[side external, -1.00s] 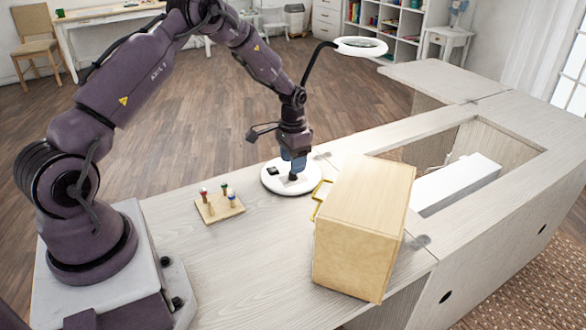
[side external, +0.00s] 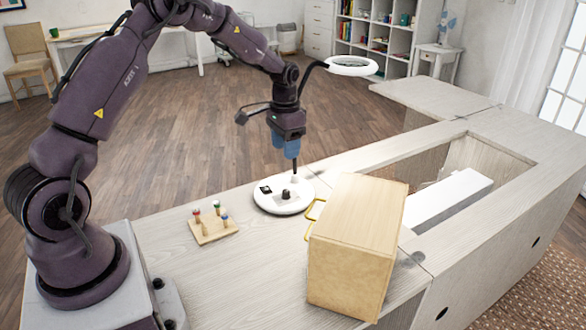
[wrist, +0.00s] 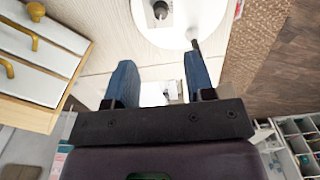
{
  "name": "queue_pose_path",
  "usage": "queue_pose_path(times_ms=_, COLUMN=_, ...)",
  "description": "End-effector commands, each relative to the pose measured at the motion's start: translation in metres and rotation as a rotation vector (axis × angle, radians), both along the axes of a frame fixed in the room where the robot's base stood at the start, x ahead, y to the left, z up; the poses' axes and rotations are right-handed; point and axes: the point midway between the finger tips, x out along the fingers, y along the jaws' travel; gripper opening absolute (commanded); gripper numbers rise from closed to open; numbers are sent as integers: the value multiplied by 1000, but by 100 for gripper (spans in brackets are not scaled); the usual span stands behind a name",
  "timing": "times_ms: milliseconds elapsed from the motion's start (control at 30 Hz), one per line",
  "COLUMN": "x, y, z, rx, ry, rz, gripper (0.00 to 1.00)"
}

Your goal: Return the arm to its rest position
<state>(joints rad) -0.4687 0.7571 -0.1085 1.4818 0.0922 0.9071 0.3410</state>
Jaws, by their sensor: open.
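My gripper (side external: 285,150) hangs pointing down above the round white lamp base (side external: 268,205), clear of it. In the wrist view my gripper (wrist: 160,63) shows two blue fingers spread apart with nothing between them. A dark knob (side external: 286,194) stands on the base and also shows in the wrist view (wrist: 161,10). The lamp's dark stem rises close beside my fingers, partly hidden by my gripper, to a white ring head (side external: 350,66).
A wooden drawer box (side external: 360,235) with yellow handles stands right of the lamp base. A small wooden peg board (side external: 214,232) with coloured tops lies to the left. A white machine (side external: 447,200) sits in the cabinet opening. Table space in front is clear.

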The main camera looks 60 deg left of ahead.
Motion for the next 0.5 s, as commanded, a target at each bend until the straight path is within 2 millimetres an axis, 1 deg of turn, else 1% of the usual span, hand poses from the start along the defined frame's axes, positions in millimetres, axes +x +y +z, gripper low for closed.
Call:
queue_pose_path(times_ms=33, x=-9, y=-5, z=-8, rx=-14, ry=28, rz=26, gripper=49)
queue_pose_path(times_ms=67, x=-16, y=-7, z=-12, rx=-21, ry=45, rz=43, gripper=49)
queue_pose_path(times_ms=133, x=-30, y=-15, z=-3, rx=-23, ry=60, rz=80, gripper=49)
queue_pose_path(times_ms=267, x=-54, y=-38, z=29, rx=-10, ry=51, rz=119, gripper=49)
queue_pose_path(times_ms=367, x=-74, y=-58, z=58, rx=6, ry=26, rz=136, gripper=49)
queue_pose_path(times_ms=500, x=-107, y=-87, z=98, rx=27, ry=-30, rz=151, gripper=49)
